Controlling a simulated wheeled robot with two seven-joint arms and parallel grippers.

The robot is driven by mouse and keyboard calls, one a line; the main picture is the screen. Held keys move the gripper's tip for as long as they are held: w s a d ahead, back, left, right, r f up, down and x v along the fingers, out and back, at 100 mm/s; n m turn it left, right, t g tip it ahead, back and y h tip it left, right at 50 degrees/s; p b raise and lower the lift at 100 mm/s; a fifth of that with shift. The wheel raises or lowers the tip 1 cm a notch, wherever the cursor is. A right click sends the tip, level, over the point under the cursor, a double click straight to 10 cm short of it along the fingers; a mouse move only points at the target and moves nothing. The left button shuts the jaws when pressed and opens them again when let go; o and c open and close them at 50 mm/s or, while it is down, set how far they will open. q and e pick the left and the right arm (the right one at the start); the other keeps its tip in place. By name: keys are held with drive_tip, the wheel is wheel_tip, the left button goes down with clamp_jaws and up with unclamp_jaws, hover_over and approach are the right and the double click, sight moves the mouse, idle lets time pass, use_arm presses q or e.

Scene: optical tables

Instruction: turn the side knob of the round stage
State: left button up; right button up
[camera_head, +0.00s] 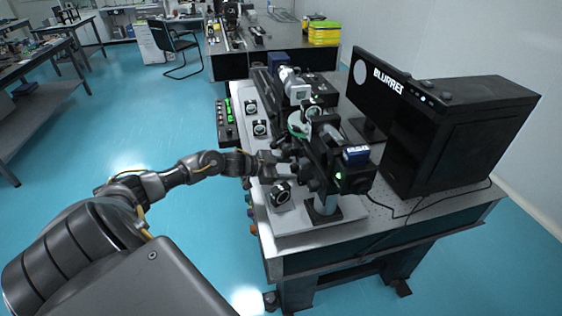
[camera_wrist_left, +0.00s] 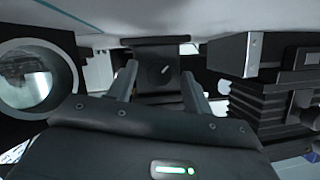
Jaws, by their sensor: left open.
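The round stage (camera_head: 299,124) shows in the head view as a pale green disc within the dark optical assembly on the table. Its side knob cannot be made out there among dark parts. My left gripper (camera_head: 277,158) reaches in from the left, low beside the assembly, in front of the stage. In the left wrist view my left gripper (camera_wrist_left: 160,72) is open, one finger on each side of a dark block (camera_wrist_left: 157,65) with a small white mark. I cannot tell whether this block is the knob, or whether the fingers touch it. My right gripper is not in view.
A round lens mount (camera_head: 281,195) stands close in front of my left gripper, with more mounts (camera_head: 260,128) behind. A black monitor (camera_head: 378,88) and a black computer case (camera_head: 458,135) fill the table's right side. The floor left of the table is clear.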

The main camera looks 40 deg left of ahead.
use_arm(q)
drive_tip(key=shift+s+a, duration=0.2)
drive_tip(key=shift+s, duration=0.15)
drive_tip(key=b+v, duration=0.1)
drive_tip(key=v, duration=0.7)
drive_tip(key=shift+v, duration=1)
drive_tip(key=shift+w+r+b, duration=0.15)
drive_tip(key=shift+b, duration=0.15)
drive_tip(key=w+r+n+t+b, duration=0.1)
drive_tip(key=w+r+t+b, duration=0.2)
drive_tip(key=w+r+b, duration=0.15)
drive_tip(key=s+f+g+b, duration=0.2)
drive_tip(key=s+f+g, duration=0.1)
drive_tip(key=s+f, duration=0.2)
drive_tip(key=x, duration=0.3)
drive_tip(key=p+x, duration=0.1)
drive_tip(key=x, duration=0.2)
drive_tip(key=p+x, duration=0.1)
drive_tip(key=x, duration=0.2)
drive_tip(key=shift+w+d+r, duration=0.1)
drive_tip(key=shift+w+r, duration=0.1)
drive_tip(key=shift+w, duration=0.15)
drive_tip(key=shift+p+x, duration=0.3)
drive_tip(key=shift+x, duration=0.5)
drive_tip(key=shift+s, duration=0.1)
